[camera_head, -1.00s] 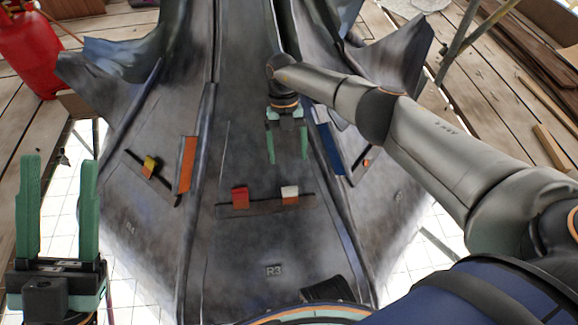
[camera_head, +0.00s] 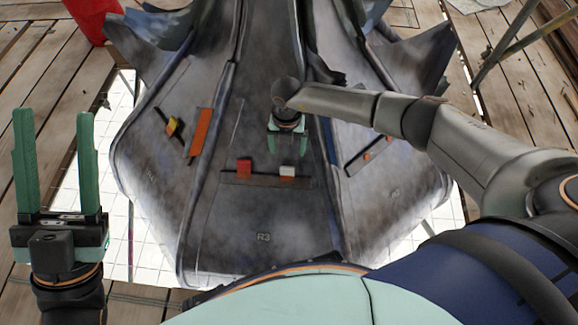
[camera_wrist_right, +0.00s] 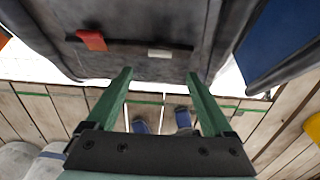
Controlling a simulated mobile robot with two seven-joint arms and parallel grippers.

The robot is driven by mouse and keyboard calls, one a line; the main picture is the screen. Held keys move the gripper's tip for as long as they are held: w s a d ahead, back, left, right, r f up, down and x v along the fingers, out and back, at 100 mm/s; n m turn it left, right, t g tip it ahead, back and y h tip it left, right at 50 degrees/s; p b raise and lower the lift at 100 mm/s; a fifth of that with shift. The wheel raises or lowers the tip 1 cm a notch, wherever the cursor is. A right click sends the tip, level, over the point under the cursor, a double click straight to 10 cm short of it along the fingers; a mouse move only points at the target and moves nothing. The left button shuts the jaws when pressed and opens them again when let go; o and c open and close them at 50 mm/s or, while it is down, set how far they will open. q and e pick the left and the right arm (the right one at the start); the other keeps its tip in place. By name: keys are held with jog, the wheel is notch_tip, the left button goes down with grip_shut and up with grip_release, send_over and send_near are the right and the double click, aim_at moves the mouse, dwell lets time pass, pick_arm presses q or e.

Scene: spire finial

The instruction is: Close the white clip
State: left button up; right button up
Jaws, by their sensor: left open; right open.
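The white clip (camera_head: 287,171) is a small block on a dark bar (camera_head: 262,180) of the grey panel marked R3, right of a red clip (camera_head: 244,168). My right gripper (camera_head: 287,147) is open and empty, just above the white clip in the head view, and apart from it. In the right wrist view the white clip (camera_wrist_right: 160,54) shows beyond the two green fingertips (camera_wrist_right: 160,74), roughly centred between them. The red clip (camera_wrist_right: 92,40) is to its left there. My left gripper (camera_head: 54,114) is open and empty at the far left, away from the panel.
Neighbouring panels carry an orange strip (camera_head: 201,132), a yellow clip (camera_head: 173,126) and a bar with orange pieces (camera_head: 368,155). Raised ribs run between panels. A red container (camera_head: 92,20) stands at the upper left. Wooden planks surround the spire.

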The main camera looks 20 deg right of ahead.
aim_at(287, 168)
notch_tip(287, 168, down, 11)
jog(key=b, duration=0.5)
jog(key=shift+b, duration=0.3)
pick_arm(q)
notch_tip(287, 168, down, 7)
jog(key=shift+w+d+n+g+b, duration=0.2)
jog(key=shift+d+n+g+b, duration=0.1)
jog(key=shift+n+b, duration=0.1)
pick_arm(e)
jog(key=shift+f, duration=0.65)
pick_arm(q)
jog(key=shift+r, duration=0.15)
pick_arm(e)
jog(key=c, duration=1.4)
jog(key=g+b, duration=0.1)
jog(key=b, duration=0.2)
jog(key=w+f+g+y+b, duration=0.1)
jog(key=b, duration=0.1)
jog(key=shift+d+b, duration=0.25)
jog(key=shift+b, duration=0.15)
grip_shut()
pick_arm(q)
notch_tip(287, 168, down, 7)
jog(key=shift+w+d, duration=0.15)
jog(key=shift+d, duration=0.3)
pick_arm(e)
jog(key=shift+o, duration=0.2)
grip_release()
jog(key=shift+r+g, duration=0.2)
jog(key=shift+g, duration=0.1)
